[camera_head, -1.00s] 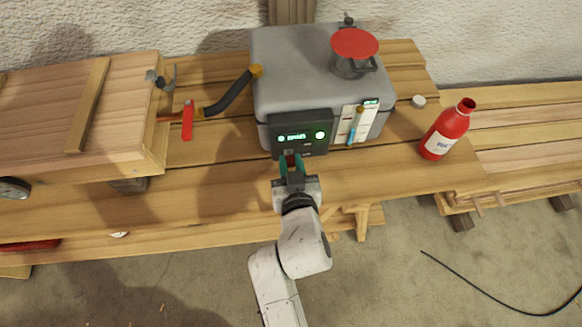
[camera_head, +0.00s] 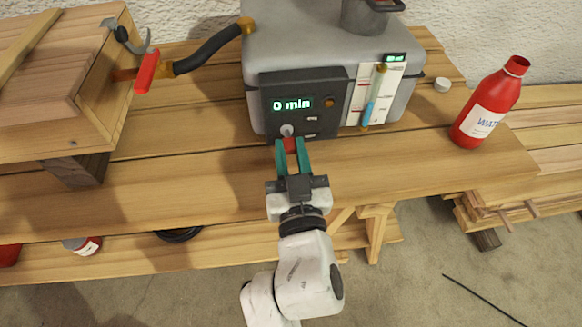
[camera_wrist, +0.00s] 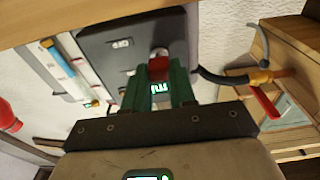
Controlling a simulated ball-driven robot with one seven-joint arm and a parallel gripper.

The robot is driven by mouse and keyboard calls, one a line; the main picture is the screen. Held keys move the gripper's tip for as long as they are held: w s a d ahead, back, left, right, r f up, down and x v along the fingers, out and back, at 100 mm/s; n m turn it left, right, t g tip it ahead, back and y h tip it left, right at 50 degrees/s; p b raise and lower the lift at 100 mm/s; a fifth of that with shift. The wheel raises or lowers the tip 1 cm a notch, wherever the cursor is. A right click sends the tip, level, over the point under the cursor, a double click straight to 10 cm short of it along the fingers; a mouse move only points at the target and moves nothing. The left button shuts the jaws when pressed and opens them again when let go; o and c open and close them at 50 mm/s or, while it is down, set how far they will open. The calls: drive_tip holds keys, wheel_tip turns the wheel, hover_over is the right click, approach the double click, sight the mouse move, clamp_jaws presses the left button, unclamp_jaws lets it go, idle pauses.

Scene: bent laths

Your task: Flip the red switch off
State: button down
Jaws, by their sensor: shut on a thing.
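The red switch (camera_head: 290,145) sits low on the dark control panel (camera_head: 333,84) of a grey box. My gripper (camera_head: 291,141) has its green fingers at the panel, one on each side of the switch. In the wrist view the red switch (camera_wrist: 158,65) shows between the fingertips (camera_wrist: 160,74), and the fingers are shut on it. The fingers hide part of the switch, so its exact position is hard to tell. The panel's display (camera_head: 292,104) reads "0 min" in green, with an orange-brown light (camera_head: 330,103) beside it.
The grey box (camera_head: 305,45) stands on a wooden bench (camera_head: 200,205). A red bottle (camera_head: 492,105) stands to its right. A black hose (camera_head: 208,50) and a red-handled valve (camera_head: 147,72) link it to a wooden chest (camera_head: 60,75) on the left. The bench front is clear.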

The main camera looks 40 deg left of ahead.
drive_tip(key=shift+f+t+y+b, duration=0.65)
drive_tip(key=shift+f+b, duration=0.3)
drive_tip(key=shift+b, duration=3.8)
drive_tip(key=t+b, duration=0.1)
drive_tip(key=b, duration=0.3)
drive_tip(key=shift+r+y, duration=0.15)
drive_tip(key=shift+y, duration=0.2)
drive_tip(key=c, duration=0.9)
unclamp_jaws()
drive_tip(key=b+v, duration=0.1)
drive_tip(key=v, duration=0.9)
drive_tip(key=shift+s+d, duration=0.15)
drive_tip(key=shift+d, duration=0.1)
